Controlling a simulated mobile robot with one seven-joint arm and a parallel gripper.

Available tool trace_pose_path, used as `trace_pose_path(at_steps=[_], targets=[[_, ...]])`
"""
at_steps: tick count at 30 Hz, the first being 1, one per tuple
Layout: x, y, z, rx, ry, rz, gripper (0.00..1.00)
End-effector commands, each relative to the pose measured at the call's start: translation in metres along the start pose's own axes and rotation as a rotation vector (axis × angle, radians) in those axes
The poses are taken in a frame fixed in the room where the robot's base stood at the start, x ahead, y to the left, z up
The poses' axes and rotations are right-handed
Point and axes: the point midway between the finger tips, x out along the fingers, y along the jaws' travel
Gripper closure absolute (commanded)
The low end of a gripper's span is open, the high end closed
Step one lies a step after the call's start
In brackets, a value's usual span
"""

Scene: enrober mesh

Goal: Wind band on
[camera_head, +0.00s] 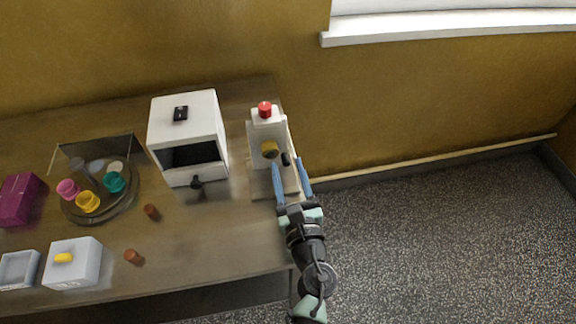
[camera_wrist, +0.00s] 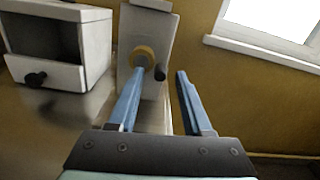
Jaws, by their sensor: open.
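A tall white device (camera_head: 268,127) with a red top button (camera_head: 265,109) stands at the right end of the table. A yellow roller-like part (camera_head: 270,149) is on its front; it also shows in the wrist view (camera_wrist: 148,52). A small black knob or handle (camera_head: 286,159) sits just right of it and also shows in the wrist view (camera_wrist: 160,74). My gripper (camera_head: 290,166) is open, its blue fingers pointing at the device. In the wrist view the knob appears between the fingertips (camera_wrist: 160,73), seemingly beyond them. I cannot make out a separate band.
A white box with a dark opening and black knob (camera_head: 188,176) stands left of the device. Further left are a round tray (camera_head: 117,207) with coloured cups, a purple box (camera_head: 19,199) and a grey box (camera_head: 73,275). Two brown cylinders lie on the table. Right of the table is open floor.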

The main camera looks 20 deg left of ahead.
Motion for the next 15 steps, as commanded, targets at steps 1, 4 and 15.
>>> trace_pose_path(at_steps=[1,4,15], targets=[[0.0038,0.0000,0.0008,0.000,-0.001,0.000,0.50],[0.0066,0.0001,0.0001,-0.001,0.000,0.000,0.50],[0.0069,0.0000,-0.0001,0.000,0.000,0.000,0.70]])
